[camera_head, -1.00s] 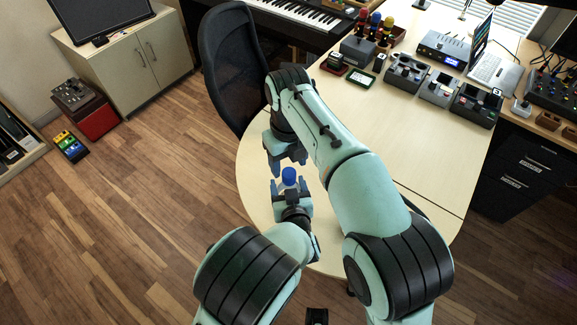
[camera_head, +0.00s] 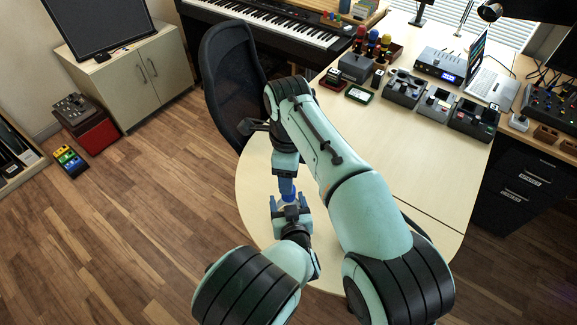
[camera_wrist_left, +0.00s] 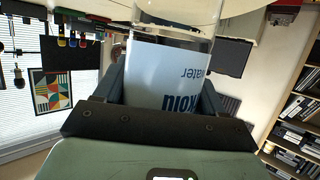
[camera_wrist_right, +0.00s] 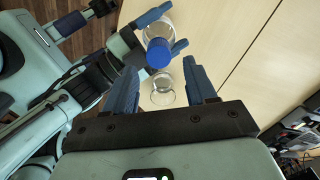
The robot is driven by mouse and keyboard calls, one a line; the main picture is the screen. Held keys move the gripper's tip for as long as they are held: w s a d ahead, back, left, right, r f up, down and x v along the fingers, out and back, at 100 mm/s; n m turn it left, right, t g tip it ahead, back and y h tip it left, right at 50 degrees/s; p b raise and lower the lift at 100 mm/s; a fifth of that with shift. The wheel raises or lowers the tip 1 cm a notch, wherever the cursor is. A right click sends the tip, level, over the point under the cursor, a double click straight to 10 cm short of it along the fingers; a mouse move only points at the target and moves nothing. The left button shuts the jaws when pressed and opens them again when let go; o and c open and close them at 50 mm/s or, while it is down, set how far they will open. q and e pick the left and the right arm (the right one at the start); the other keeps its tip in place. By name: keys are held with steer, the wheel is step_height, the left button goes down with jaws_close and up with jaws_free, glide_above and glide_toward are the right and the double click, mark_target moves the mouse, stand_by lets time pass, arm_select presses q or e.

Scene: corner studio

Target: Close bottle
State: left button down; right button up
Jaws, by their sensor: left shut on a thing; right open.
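My left gripper (camera_head: 291,211) is shut on a bottle, above the near left edge of the table. In the left wrist view the bottle (camera_wrist_left: 165,75) has a pale label with dark blue lettering and a clear part beyond it. A blue cap (camera_wrist_right: 158,53) shows at the bottle in the right wrist view; how firmly it sits cannot be told. My right gripper (camera_wrist_right: 163,85) is open, its fingers pointing toward the cap, which appears between and just beyond the fingertips. In the head view the right fingers (camera_head: 287,187) mostly hide the cap.
A clear round outline (camera_wrist_right: 163,97) shows near the cap; what it belongs to is unclear. The pale table (camera_head: 420,190) is bare in its middle. A black chair (camera_head: 230,75) stands close on the left. Several devices (camera_head: 437,103) and a laptop (camera_head: 490,82) occupy the table's far side.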

steer(key=n, duration=0.6)
steer(key=shift+r+n, duration=0.3)
steer(key=shift+n, duration=0.1)
steer(key=n, duration=0.6)
steer(key=shift+r, duration=0.25)
steer(key=n, duration=0.6)
steer(key=shift+s+r+n, duration=0.1)
steer(key=shift+r+n, duration=0.2)
steer(key=n, duration=0.6)
steer(key=shift+r+n, duration=0.25)
steer(key=shift+n, duration=0.15)
steer(key=shift+f, duration=4)
jaws_close()
